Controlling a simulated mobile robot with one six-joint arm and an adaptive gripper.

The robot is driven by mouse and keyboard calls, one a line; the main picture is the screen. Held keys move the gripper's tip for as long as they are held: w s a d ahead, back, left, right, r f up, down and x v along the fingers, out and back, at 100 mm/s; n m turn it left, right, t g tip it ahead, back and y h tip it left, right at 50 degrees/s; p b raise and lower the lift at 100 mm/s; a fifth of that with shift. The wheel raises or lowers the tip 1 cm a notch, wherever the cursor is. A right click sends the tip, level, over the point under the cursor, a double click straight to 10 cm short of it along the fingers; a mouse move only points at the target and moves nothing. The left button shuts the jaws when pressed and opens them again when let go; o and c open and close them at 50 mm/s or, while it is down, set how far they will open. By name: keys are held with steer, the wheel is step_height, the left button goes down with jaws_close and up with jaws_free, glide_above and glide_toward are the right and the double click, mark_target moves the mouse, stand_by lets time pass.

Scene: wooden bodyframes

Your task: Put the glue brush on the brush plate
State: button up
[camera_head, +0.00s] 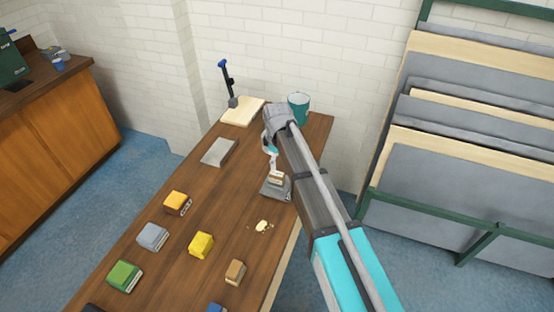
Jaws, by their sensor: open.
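A flat grey plate (219,152), likely the brush plate, lies bare on the left side of the wooden table. My gripper (271,152) is open, over the table's right side beside the teal cup. Just below it is a small pale piece (276,177) on a grey pan-like thing (270,192); I cannot tell whether the pale piece is the glue brush, or whether the gripper touches it. My arm hides part of this area. No other clear glue brush shows.
A teal cup (299,108) stands at the table's back right. A blue-handled tool (228,85) stands on a pale board (241,113). Yellow crumbs (262,226) and several coloured blocks, including a yellow one (201,244), lie nearer. A panel rack (460,145) is on the right.

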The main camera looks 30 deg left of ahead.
steer(key=shift+r+p, duration=1.05)
steer(key=shift+r, duration=0.35)
steer(key=d+m, duration=1.4)
steer(key=d, duration=2.4)
steer(key=s+d+m, duration=0.5)
steer(key=s+d, duration=0.1)
steer(key=d, duration=0.6)
steer(key=shift+d, duration=0.15)
steer(key=shift+f, duration=0.1)
step_height(320, 180, down, 4)
steer(key=b, duration=0.3)
steer(key=shift+r+b, duration=0.25)
steer(key=shift+b, duration=0.1)
